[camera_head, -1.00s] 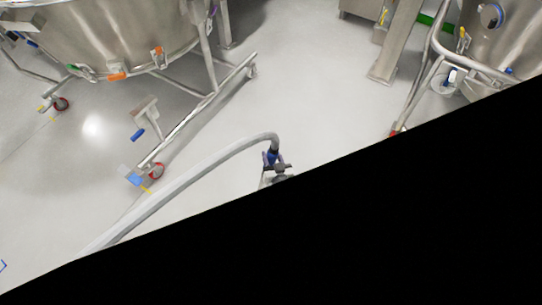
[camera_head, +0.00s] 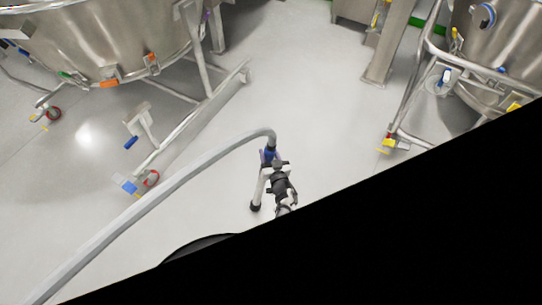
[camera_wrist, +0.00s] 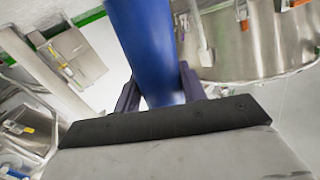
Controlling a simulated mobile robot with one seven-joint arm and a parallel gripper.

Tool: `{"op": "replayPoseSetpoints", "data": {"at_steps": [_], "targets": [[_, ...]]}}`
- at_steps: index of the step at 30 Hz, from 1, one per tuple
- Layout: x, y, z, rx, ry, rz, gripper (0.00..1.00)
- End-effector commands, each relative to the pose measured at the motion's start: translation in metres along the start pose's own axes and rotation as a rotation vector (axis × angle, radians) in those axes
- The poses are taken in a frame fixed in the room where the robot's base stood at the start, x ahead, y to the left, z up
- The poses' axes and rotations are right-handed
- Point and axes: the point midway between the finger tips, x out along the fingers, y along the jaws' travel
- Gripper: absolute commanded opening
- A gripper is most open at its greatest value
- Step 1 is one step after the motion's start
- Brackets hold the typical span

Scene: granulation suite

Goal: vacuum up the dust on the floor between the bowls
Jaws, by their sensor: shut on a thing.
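My gripper (camera_head: 269,160) is shut on the blue grip of the vacuum wand (camera_head: 257,190), in the middle of the head view. In the wrist view the blue grip (camera_wrist: 148,45) passes between the dark fingers. A grey hose (camera_head: 170,187) arches from the grip to the lower left. The wand slants down to a black tip at or just above the floor; contact is unclear. One large steel bowl (camera_head: 110,40) stands at upper left, another (camera_head: 505,50) at upper right. I cannot make out dust on the pale floor (camera_head: 300,75) between them.
The right bowl's frame (camera_head: 405,95) stands on the right. A steel post (camera_head: 385,55) stands at the back. Black covers the lower right of the head view.

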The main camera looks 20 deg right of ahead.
Motion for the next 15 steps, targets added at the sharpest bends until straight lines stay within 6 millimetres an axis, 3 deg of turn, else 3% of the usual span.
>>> {"op": "replayPoseSetpoints", "data": {"at_steps": [15], "targets": [[0.032,-0.028,0.004,-0.002,0.003,-0.003,0.18]]}}
